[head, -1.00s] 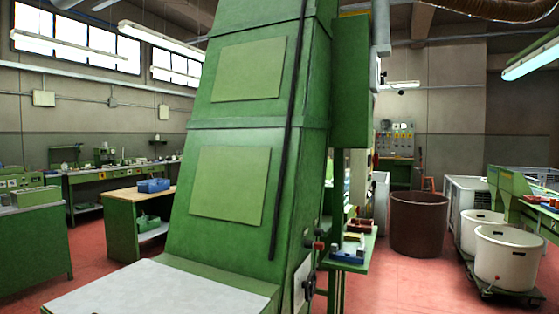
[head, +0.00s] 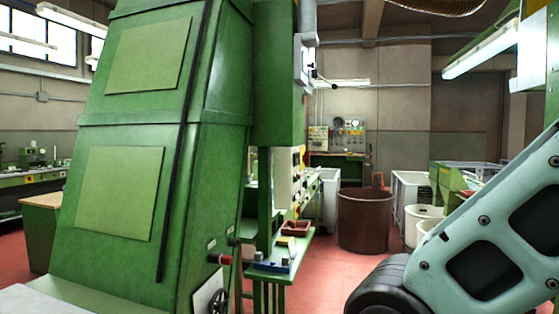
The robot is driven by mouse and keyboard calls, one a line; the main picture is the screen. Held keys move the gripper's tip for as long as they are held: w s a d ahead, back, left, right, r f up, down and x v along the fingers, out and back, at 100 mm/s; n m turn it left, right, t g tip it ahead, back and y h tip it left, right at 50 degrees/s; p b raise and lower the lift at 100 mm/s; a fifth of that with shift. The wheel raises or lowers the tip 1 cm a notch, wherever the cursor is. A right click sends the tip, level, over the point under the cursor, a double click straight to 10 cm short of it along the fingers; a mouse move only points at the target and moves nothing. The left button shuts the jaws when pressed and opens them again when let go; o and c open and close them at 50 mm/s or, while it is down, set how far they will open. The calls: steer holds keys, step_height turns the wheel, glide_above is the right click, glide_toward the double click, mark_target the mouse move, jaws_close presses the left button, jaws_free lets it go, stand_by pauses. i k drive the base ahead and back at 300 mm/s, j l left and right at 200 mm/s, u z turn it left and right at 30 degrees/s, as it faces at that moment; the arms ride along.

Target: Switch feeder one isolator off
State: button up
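No switch that I can name for certain as the feeder one isolator shows in the head view. A small grey box (head: 304,60) is fixed high on the side of the green machine, with a pipe above it; its handle and label are too small to read. A pale control panel (head: 288,185) with small coloured parts sits lower, seen nearly edge-on. My gripper is out of view; only a pale arm link of mine shows at the lower right.
The tall green machine (head: 150,190) fills the left. A red knob (head: 221,259) and a handwheel (head: 217,302) stick out from its side. A small green shelf (head: 300,250) holds trays. A brown tub (head: 365,220) stands beyond; red floor (head: 335,275) is open before it.

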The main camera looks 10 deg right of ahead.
mark_target(306, 156)
steer(key=i+l, duration=0.15)
steer(key=l, duration=0.2)
steer(key=i+l, duration=0.15)
steer(key=l, duration=0.2)
steer(key=i+l, duration=0.15)
steer(key=l, duration=0.2)
steer(key=i+l+u, duration=0.1)
steer(key=l, duration=0.2)
steer(key=i, duration=0.05)
